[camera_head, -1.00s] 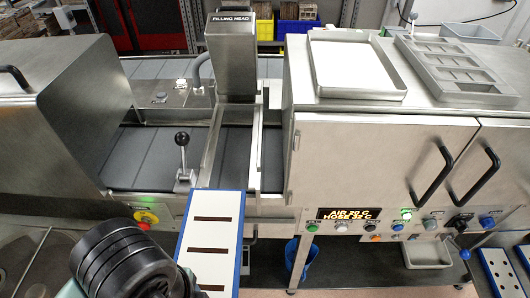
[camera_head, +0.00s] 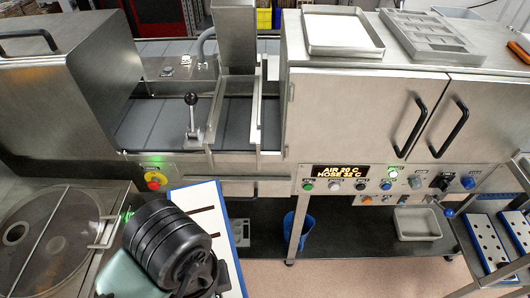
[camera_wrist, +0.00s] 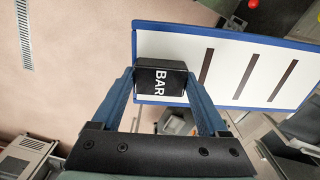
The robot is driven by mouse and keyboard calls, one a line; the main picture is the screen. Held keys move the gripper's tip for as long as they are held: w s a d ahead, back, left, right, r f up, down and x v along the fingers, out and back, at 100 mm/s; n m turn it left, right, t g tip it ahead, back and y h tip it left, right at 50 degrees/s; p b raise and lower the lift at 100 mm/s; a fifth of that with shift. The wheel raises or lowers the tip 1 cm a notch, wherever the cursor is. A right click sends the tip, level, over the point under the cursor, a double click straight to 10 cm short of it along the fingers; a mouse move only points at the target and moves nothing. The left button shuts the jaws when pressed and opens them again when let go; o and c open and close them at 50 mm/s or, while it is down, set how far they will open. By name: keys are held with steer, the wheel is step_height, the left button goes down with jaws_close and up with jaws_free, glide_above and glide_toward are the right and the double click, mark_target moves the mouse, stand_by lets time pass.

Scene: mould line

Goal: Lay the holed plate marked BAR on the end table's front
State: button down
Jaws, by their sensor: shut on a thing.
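The plate marked BAR (camera_head: 205,200) is white with a blue edge and long dark slots. In the head view it is at lower centre, partly hidden behind my arm. In the wrist view the plate (camera_wrist: 230,60) stretches right from a black block (camera_wrist: 160,80) lettered BAR. My gripper (camera_wrist: 160,88) is shut on that block, one blue finger on each side. The fingertips are hidden in the head view. The plate is held in the air in front of the machine. I cannot tell for sure which surface is the end table.
A metal rack (camera_head: 470,225) at the right edge carries blue-edged white pieces (camera_head: 487,243) with round dark holes. The steel cabinet (camera_head: 375,115) and filling head (camera_head: 235,40) stand ahead. A round-lidded steel tank (camera_head: 50,235) is at lower left. Floor shows at lower centre.

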steer(key=w+d+f+n+b, duration=0.1)
steer(key=w+d+f+n, duration=0.2)
steer(key=f+n, duration=0.4)
steer(key=w+d+f+n+b, duration=0.1)
steer(key=w+d+f+n, duration=0.3)
steer(key=f+n, duration=0.3)
steer(key=shift+w+d+f, duration=0.2)
steer(key=shift+d+f, duration=0.6)
steer(key=shift+d, duration=0.05)
steer(key=shift+s+d, duration=0.1)
steer(key=shift+d, duration=0.1)
steer(key=shift+f, duration=0.1)
